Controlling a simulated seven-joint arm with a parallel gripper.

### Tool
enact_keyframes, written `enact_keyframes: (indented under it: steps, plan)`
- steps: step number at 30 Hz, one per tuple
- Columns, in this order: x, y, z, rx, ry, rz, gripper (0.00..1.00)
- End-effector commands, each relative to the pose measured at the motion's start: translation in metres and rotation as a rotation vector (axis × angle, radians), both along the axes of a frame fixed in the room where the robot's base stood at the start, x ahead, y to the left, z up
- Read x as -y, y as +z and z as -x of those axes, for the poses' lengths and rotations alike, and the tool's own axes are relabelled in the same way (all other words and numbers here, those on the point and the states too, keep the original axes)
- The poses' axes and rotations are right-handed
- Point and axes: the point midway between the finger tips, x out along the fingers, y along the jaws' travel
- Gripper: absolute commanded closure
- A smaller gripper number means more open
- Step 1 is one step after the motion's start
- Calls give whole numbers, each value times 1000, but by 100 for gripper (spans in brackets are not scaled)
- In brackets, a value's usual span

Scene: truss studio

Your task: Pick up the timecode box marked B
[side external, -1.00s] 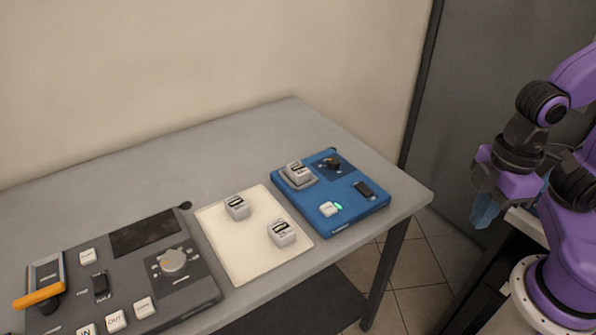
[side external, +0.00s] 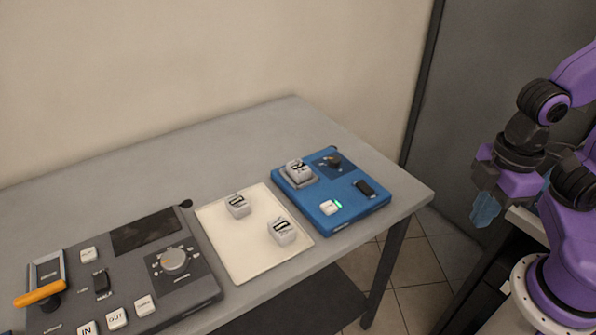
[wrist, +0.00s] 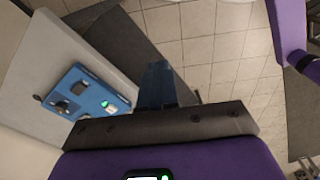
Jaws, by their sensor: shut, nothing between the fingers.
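Several small grey-white boxes with dark label faces are in the side view; their letters are too small to read, so I cannot tell which is B. One box (side external: 238,205) sits at the back of the cream mat (side external: 247,261). A second box (side external: 282,232) sits at the mat's front right. A third box (side external: 298,171) sits on a raised seat on the blue device (side external: 345,213). My gripper (side external: 483,212) is shut and empty, off the right end of the table, well apart from the boxes. Its blue fingers (wrist: 157,88) show in the wrist view.
A dark grey control deck (side external: 190,272) with a knob, keys and an orange-handled lever (side external: 39,294) stands left of the mat. The back of the grey table (side external: 200,150) is clear. The table's right edge lies between my gripper and the blue device.

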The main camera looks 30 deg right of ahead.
Motion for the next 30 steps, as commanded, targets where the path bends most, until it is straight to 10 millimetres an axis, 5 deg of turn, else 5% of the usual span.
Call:
enact_keyframes:
  steps: [3,11,23,30]
  plan:
    - [0,0,0,0,0,0,94]
    - [0,0,0,0,0,0,9]
    - [-7,3,-9,-1,-53,2,8]
    - [-48,22,-69,2,-411,13,8]
